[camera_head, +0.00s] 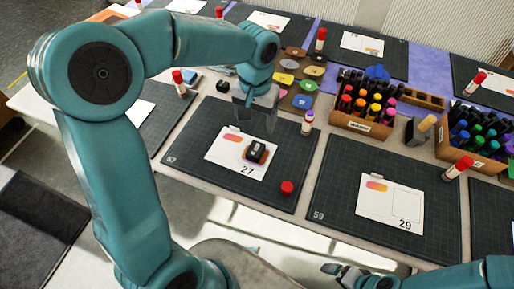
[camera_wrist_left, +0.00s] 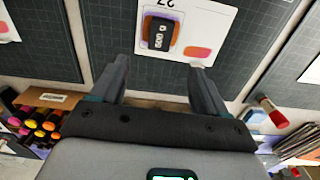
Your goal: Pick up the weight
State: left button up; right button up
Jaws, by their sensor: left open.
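The weight (camera_head: 257,149) is a small black block with white marking. It sits on an orange and purple patch on the white card (camera_head: 225,152) marked 27, on a dark cutting mat. In the left wrist view the weight (camera_wrist_left: 158,36) lies beyond the fingertips, roughly in line with the gap between them. My left gripper (camera_head: 256,118) is open and empty, above the mat just behind the weight; its two fingers also show in the left wrist view (camera_wrist_left: 160,66). My right gripper (camera_head: 345,272) is low at the bottom edge, its jaws unclear.
A red cap (camera_head: 287,187) lies on the mat right of the card. A glue stick (camera_head: 307,123) stands at the mat's back right corner. A wooden marker box (camera_head: 362,122) stands behind the mats. Another card (camera_head: 385,207), marked 29, lies on the mat to the right.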

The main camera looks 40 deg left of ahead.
pick_arm(q)
send_over(256, 148)
notch_tip(256, 148, down, 8)
jog(key=shift+s+r, duration=0.1)
jog(key=shift+s, duration=0.05)
jog(key=f, duration=0.5)
jog(key=shift+w+f, duration=0.2)
jog(key=shift+f, duration=0.1)
grip_shut()
